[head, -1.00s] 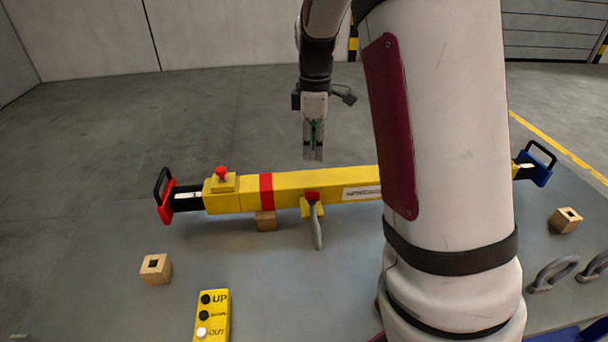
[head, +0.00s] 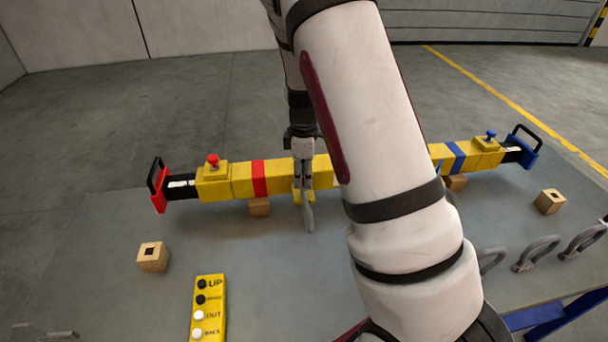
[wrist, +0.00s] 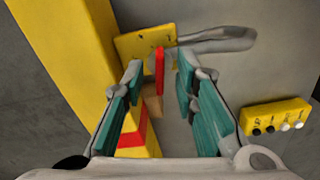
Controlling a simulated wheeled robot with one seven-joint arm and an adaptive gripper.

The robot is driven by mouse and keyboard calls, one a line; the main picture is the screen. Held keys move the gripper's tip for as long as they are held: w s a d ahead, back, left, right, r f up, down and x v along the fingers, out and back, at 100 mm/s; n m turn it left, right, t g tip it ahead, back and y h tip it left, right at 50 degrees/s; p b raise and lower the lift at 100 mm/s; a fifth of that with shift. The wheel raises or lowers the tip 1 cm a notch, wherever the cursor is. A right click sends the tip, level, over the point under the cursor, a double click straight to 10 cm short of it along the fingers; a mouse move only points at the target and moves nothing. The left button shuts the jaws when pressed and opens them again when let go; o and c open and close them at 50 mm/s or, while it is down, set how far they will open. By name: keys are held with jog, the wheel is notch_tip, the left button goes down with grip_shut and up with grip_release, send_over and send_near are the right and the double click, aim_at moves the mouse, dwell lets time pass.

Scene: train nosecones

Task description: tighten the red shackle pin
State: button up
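The red shackle pin (wrist: 159,72) shows in the wrist view as an upright red bar between the two teal-padded fingers of my gripper (wrist: 158,72). The fingers stand apart with gaps beside the pin. In the head view my gripper (head: 303,186) points down over the yellow lug on the front of the beam, and hides the red pin there. The grey shackle (head: 308,217) hangs from the lug; its curved bow (wrist: 222,40) extends right in the wrist view, beside the yellow lug plate (wrist: 140,46).
The yellow beam (head: 228,183) rests on wooden blocks (head: 260,207) on the grey table (head: 120,300). A yellow button box (head: 208,310) lies in front. Loose shackles (head: 540,252) lie at right. A wooden block with a hole (head: 152,257) sits front left.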

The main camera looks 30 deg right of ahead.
jog(key=shift+f, duration=0.1)
grip_shut()
jog(key=shift+m, duration=0.3)
